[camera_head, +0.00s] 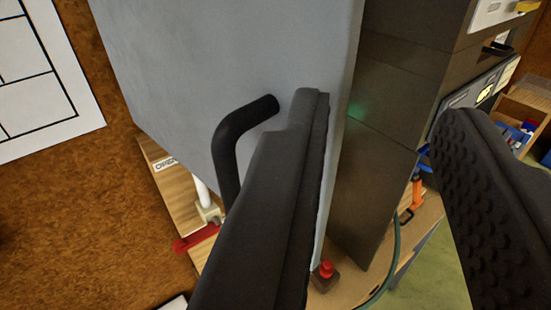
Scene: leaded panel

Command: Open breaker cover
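The breaker cover (235,60) is a large light-grey panel across the upper middle, with a black bent handle (233,135) on its face. My gripper (384,112) is open, its two dark fingers wide apart. The left finger lies in front of the cover, just right of the handle, and hides part of the cover's lower right. The right finger is at the right, in front of the dark cabinet side and the floor. The cover's right edge shows between the fingers. I cannot tell whether a finger touches the cover.
A dark grey cabinet (390,120) stands right of the cover's edge. A wooden table (345,290) below holds a small red button (326,269) and a green cable (393,260). An orange tool (417,193) is at the cabinet's right. A white diagram sheet (45,85) hangs on the brown wall at left.

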